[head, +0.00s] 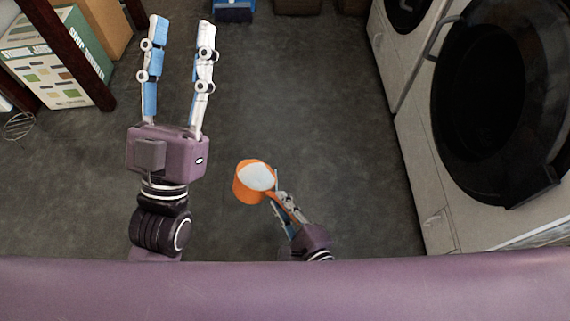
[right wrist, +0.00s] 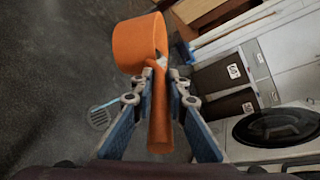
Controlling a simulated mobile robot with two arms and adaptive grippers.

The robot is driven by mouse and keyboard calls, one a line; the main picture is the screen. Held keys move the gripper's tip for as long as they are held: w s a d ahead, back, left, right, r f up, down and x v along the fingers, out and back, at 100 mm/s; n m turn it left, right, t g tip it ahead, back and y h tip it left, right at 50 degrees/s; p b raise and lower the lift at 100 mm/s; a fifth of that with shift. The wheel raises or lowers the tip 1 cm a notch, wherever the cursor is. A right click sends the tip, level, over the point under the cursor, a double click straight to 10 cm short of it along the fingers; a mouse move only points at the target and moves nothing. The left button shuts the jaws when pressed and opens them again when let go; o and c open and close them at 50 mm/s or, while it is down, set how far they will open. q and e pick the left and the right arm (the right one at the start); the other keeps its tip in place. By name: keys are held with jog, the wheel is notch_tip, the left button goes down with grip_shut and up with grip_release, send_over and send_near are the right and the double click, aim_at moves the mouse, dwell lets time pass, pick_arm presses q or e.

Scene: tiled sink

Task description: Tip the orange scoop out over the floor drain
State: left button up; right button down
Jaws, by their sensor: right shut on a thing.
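The orange scoop (head: 241,183) is in the middle of the head view, held upright or nearly so, with white contents (head: 257,176) filling it near the rim. My right gripper (head: 280,188) is shut on its handle. The right wrist view shows the orange cup (right wrist: 138,43) beyond the fingertips and the handle (right wrist: 160,115) between the fingers. My left gripper (head: 182,24) is open and empty, its two long fingers spread apart over the floor.
A round wire-mesh thing (head: 18,125) lies on the floor at the far left. Boxes (head: 58,60) stand behind dark posts there. White front-loading machines (head: 440,170) line the right, one with a large dark round door (head: 495,95). The dark floor (head: 330,120) between is clear.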

pick_arm(q)
jog(key=shift+w+f+g, duration=0.3)
jog(key=shift+f, duration=0.15)
pick_arm(e)
jog(key=shift+w+d+r, duration=0.25)
jog(key=shift+w+d, duration=0.05)
jog(key=shift+d, duration=0.05)
pick_arm(q)
jog(key=shift+w+d+f, duration=0.1)
jog(key=shift+w+f, duration=0.05)
jog(key=shift+f, duration=0.05)
pick_arm(e)
jog(key=shift+w+d+m, duration=0.15)
jog(key=shift+d+m, duration=0.05)
jog(key=shift+m, duration=0.1)
pick_arm(q)
jog(key=shift+w+f+g, duration=0.3)
jog(key=shift+w, duration=0.05)
pick_arm(e)
jog(key=shift+w+d+r+m+y, duration=0.3)
jog(key=shift+w+d+m, duration=0.1)
jog(key=shift+d, duration=0.15)
pick_arm(q)
jog(key=shift+w+f+g+p, duration=0.25)
jog(key=shift+f+g+p, duration=0.05)
jog(key=shift+f+p, duration=0.1)
pick_arm(e)
jog(key=shift+w+d+r+m+g, duration=0.15)
jog(key=shift+w+d+m+g, duration=0.05)
jog(key=shift+d+m+g, duration=0.2)
